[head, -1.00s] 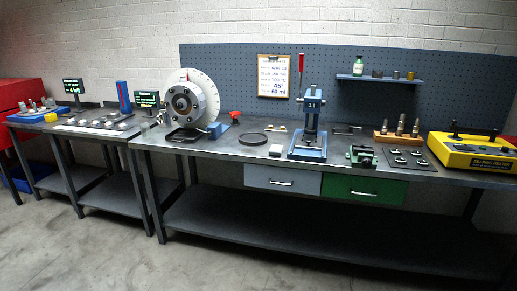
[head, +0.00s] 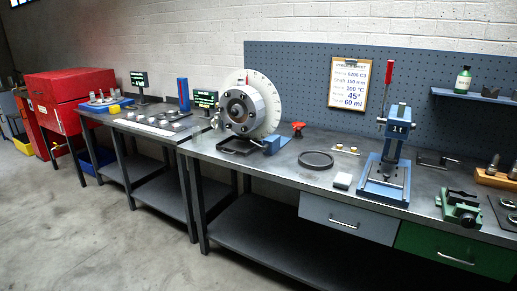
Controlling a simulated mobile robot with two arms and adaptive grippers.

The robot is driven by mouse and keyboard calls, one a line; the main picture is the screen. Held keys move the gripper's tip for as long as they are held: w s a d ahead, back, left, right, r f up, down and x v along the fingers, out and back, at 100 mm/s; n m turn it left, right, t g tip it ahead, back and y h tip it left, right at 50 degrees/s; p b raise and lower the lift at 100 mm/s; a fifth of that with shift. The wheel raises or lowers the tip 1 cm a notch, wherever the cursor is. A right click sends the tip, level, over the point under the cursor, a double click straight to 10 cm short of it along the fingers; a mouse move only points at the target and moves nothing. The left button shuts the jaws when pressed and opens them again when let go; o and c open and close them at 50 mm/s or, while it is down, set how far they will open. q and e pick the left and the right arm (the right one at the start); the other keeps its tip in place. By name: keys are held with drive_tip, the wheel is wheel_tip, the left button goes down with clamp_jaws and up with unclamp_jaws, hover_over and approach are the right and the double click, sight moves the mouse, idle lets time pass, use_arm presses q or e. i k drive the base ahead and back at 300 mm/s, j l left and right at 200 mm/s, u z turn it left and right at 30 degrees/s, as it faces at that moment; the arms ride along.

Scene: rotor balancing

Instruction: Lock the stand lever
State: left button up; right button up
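A round grey rotor (head: 238,108) is mounted in front of a large white graduated disc (head: 267,103) on the bench. A blue block (head: 271,145) stands at the disc's lower right. A small red handle-like piece (head: 297,128) shows just right of the disc. I cannot tell whether it is the stand lever or whether it is locked. A blue press (head: 395,150) with an upright red-handled lever (head: 389,78) stands further right. Neither of my grippers is in view.
The bench (head: 320,183) has a black ring (head: 316,158) and a green vise (head: 461,208) on it. A lower table with small parts (head: 160,124) and a red cabinet (head: 65,88) stand to the left. The floor (head: 110,235) in front is clear.

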sight(266, 146)
drive_tip(key=i+j+z, duration=0.15)
drive_tip(key=i+j, duration=0.2)
drive_tip(key=i+j+z, duration=0.1)
drive_tip(key=i+j, duration=0.2)
drive_tip(key=j, duration=0.15)
drive_tip(key=i+j+z, duration=0.15)
drive_tip(key=j, duration=0.3)
drive_tip(key=i+j+z, duration=0.15)
drive_tip(key=i+j, duration=0.25)
drive_tip(key=i+j+z, duration=0.1)
drive_tip(key=j, duration=0.5)
drive_tip(key=i+j+z, duration=0.15)
drive_tip(key=i+j, duration=0.2)
drive_tip(key=j, duration=0.2)
drive_tip(key=i+j+z, duration=0.15)
drive_tip(key=j, duration=0.4)
drive_tip(key=i+j+z, duration=0.1)
drive_tip(key=j, duration=0.5)
drive_tip(key=i, duration=0.1)
